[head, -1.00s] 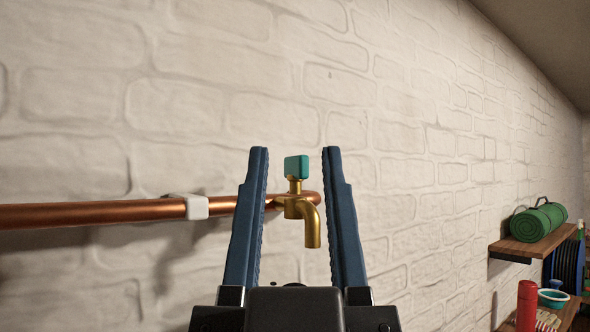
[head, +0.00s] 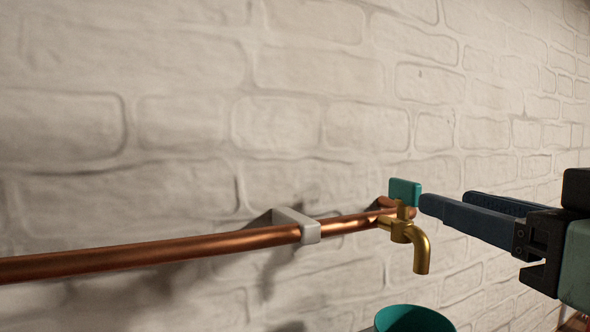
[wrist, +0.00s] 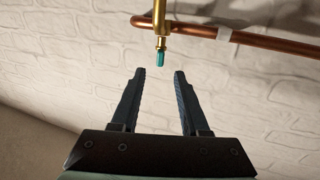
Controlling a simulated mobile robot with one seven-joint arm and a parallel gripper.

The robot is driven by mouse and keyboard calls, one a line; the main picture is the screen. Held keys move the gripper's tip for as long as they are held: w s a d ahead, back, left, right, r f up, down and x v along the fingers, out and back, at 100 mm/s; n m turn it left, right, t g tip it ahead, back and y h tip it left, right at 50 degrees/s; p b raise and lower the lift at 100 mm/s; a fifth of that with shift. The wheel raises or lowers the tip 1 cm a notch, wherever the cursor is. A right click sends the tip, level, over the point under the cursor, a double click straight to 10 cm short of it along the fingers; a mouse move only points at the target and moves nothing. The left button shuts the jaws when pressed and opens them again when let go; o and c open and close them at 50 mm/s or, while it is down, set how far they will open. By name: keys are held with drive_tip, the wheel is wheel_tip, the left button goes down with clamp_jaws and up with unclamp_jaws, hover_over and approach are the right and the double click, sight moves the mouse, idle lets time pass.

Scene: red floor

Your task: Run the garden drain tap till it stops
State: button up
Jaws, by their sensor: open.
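The brass tap (head: 420,245) sits at the right end of a copper pipe (head: 200,246) along the wall, its spout pointing down. Its teal handle (head: 405,191) stands on top. My gripper (head: 442,202) is to the right of the handle in the head view, fingers pointing at it. In the wrist view the open fingers (wrist: 158,73) are empty, and the handle (wrist: 160,59) lies just beyond the tips, roughly between them. The tap body (wrist: 161,28) shows beyond it. No water shows at the spout.
A teal round container (head: 412,318) stands below the tap, cut off by the lower edge. A pale bracket (head: 297,224) holds the pipe to the white brick wall (head: 180,120). The space left of the tap, in front of the pipe, looks clear.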

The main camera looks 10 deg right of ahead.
sight(391, 184)
drive_tip(key=w+p, duration=0.2)
drive_tip(key=w, duration=0.2)
drive_tip(key=w+p, duration=0.2)
drive_tip(key=w, duration=0.2)
drive_tip(key=w+a+p, duration=0.1)
drive_tip(key=w+p, duration=0.1)
drive_tip(key=w, duration=0.2)
drive_tip(key=shift+w, duration=0.4)
drive_tip(key=shift+f, duration=0.1)
clamp_jaws()
